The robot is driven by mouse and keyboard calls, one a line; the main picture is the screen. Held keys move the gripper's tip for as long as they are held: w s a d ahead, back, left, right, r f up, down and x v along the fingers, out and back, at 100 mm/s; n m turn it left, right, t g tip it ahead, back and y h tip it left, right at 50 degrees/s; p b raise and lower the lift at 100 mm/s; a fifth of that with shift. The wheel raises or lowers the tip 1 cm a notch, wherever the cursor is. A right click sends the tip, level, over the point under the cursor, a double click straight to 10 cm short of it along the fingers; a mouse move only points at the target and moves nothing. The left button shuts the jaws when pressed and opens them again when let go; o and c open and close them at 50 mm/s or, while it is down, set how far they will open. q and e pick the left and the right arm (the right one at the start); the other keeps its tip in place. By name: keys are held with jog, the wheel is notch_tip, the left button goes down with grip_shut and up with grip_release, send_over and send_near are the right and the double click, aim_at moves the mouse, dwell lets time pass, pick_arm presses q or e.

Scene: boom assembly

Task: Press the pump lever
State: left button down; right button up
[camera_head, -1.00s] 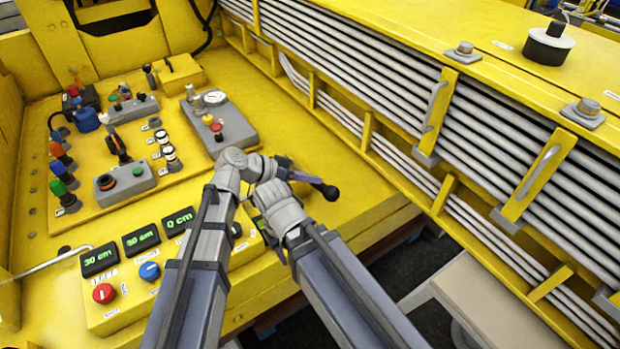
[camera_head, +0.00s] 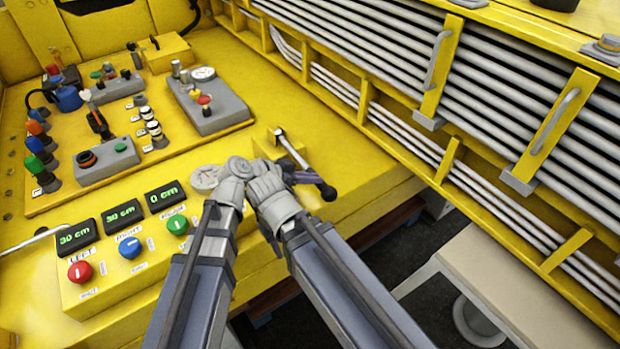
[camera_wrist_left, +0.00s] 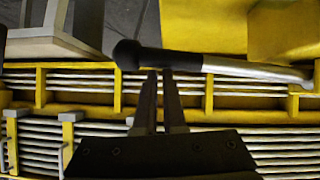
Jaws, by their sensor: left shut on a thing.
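The pump lever has a silver rod (camera_head: 290,148) rising from a small yellow bracket near the right edge of the yellow deck, and a black handle (camera_head: 327,192). My left gripper (camera_head: 312,179) is at the black handle and shut on it. In the left wrist view, the two dark fingers (camera_wrist_left: 159,74) meet the black handle (camera_wrist_left: 190,60), with its round end left of them and the silver rod (camera_wrist_left: 260,70) to the right. How deep the handle sits between the fingers is hidden. My right gripper cannot be made out.
A control box (camera_head: 150,262) with several buttons and displays reading 30, 30 and 0 cm stands left of my arm. Valves and a grey gauge block (camera_head: 215,115) are behind. The yellow boom with pipes (camera_head: 500,120) runs along the right. A pale bench (camera_head: 520,280) stands lower right.

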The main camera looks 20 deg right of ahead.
pick_arm(q)
jog(key=shift+s+a+f, duration=0.1)
jog(key=shift+s+f, duration=0.2)
jog(key=shift+f, duration=0.1)
jog(key=p+v, duration=0.7)
jog(key=v, duration=0.5)
jog(key=shift+w+r, duration=0.35)
jog(key=shift+r, duration=0.05)
dwell(1.3)
